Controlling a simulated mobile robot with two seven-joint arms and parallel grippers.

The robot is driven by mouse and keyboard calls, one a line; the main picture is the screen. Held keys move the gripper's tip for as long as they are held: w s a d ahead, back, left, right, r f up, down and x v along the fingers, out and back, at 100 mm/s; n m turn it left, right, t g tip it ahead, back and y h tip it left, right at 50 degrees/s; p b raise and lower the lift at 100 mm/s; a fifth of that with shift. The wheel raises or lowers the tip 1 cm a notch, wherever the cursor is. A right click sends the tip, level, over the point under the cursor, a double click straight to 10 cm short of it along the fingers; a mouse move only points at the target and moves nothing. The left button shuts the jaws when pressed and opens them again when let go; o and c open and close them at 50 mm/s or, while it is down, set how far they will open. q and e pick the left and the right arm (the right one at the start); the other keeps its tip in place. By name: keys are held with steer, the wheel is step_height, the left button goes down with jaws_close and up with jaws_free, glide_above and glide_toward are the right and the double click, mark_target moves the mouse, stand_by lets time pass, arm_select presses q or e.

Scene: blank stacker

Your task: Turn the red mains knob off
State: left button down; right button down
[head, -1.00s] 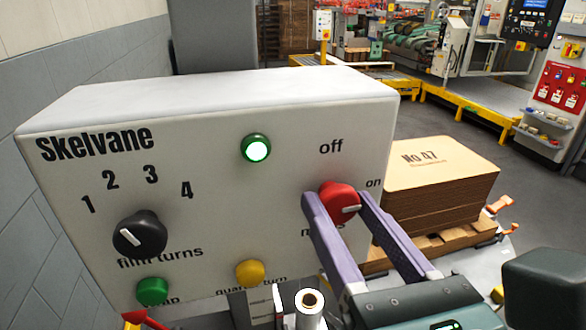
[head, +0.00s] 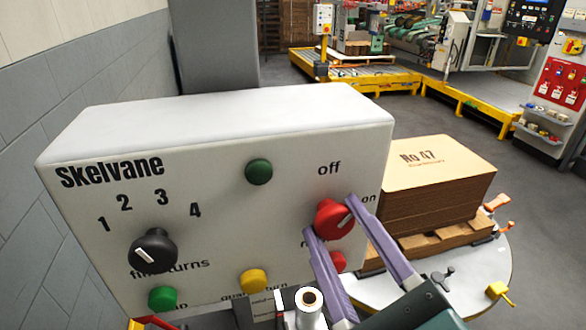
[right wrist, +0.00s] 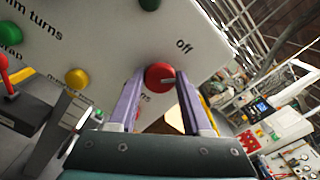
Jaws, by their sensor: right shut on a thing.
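The red mains knob (head: 333,219) is on the right of the white Skelvane panel (head: 230,215), below the word "off" and left of "on". Its white pointer slants up and to the right, toward the "on" side rather than straight at "off". My right gripper (head: 330,215) is shut on the knob, one purple finger at its lower left and one at its upper right. The knob also shows between the fingers in the right wrist view (right wrist: 159,76). The lamp (head: 258,172) at the panel's top is dark green, unlit. My left gripper is not in view.
A black film-turns knob (head: 153,250), a green button (head: 162,298) and a yellow button (head: 253,281) are on the same panel. A red button (head: 338,261) sits just below the mains knob, near my finger. A cardboard stack (head: 435,185) stands on a pallet to the right.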

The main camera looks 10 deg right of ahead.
steer(key=n+p, duration=0.1)
steer(key=n, duration=0.3)
steer(key=shift+r+n, duration=0.1)
steer(key=shift+n, duration=0.2)
steer(key=shift+n+p, duration=0.75)
steer(key=shift+n, duration=1.25)
steer(key=shift+c, duration=1.7)
jaws_free()
